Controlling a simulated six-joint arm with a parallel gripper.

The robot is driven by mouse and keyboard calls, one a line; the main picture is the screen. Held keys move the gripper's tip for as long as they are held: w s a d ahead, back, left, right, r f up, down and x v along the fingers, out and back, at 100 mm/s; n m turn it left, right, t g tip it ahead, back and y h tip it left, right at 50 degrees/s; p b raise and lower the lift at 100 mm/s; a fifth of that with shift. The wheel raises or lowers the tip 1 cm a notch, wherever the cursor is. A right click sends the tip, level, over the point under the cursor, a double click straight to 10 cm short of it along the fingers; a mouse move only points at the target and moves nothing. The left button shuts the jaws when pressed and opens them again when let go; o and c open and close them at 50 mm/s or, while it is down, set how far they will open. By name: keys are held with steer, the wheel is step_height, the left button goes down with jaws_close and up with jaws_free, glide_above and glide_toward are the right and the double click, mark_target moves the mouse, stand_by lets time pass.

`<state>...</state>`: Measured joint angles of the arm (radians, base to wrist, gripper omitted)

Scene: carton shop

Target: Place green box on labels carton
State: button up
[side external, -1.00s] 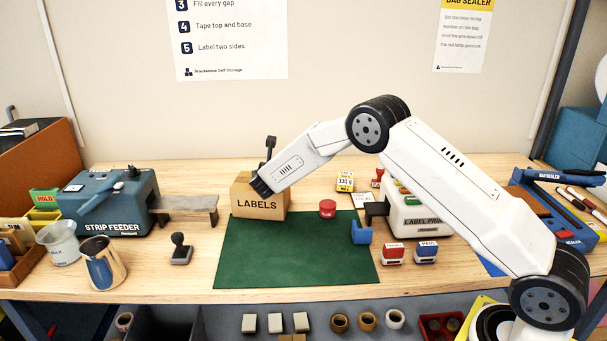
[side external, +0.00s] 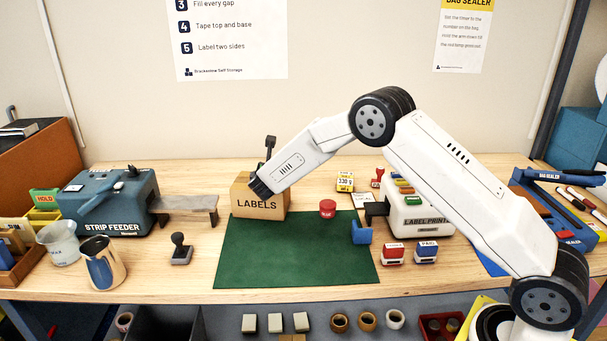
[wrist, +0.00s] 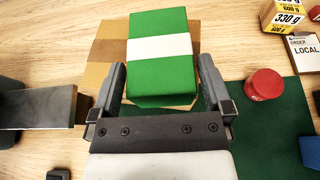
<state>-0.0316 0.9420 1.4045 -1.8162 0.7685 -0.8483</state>
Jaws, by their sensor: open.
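The green box (wrist: 160,75) with a white band shows in the wrist view, over the brown labels carton (wrist: 108,50). Tan cardboard shows at its sides and just below its near edge, so it appears to lie on top of the carton. My gripper (wrist: 163,72) is open, with one finger to each side of the box's near part; gaps show between the fingers and the box. In the side view the labels carton (side external: 258,205) stands at the back left of the green mat, with my wrist in front of its top.
The strip feeder (side external: 110,203) stands left of the carton, its grey arm reaching close to it. A red round pot (side external: 327,208) sits right of the carton on the green mat (side external: 290,262). A label printer (side external: 415,215) and stamps stand further right. The front mat is clear.

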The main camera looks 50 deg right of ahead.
steer(key=v, duration=0.9)
steer(key=shift+s+a+r, duration=0.15)
steer(key=shift+s+a, duration=0.1)
steer(key=shift+a, duration=0.05)
steer(key=s+a+f+m+g+y, duration=0.1)
steer(key=s+f+m+g+y, duration=0.1)
steer(key=s+m, duration=1.1)
steer(key=s+a+f+m+g+y, duration=0.2)
steer(key=s+m+g+y, duration=0.3)
steer(key=s+m, duration=0.9)
steer(key=s+y, duration=0.2)
steer(key=s, duration=0.1)
steer(key=shift+s+a+y, duration=0.2)
steer(key=shift+s+y, duration=0.1)
steer(key=shift+s, duration=0.1)
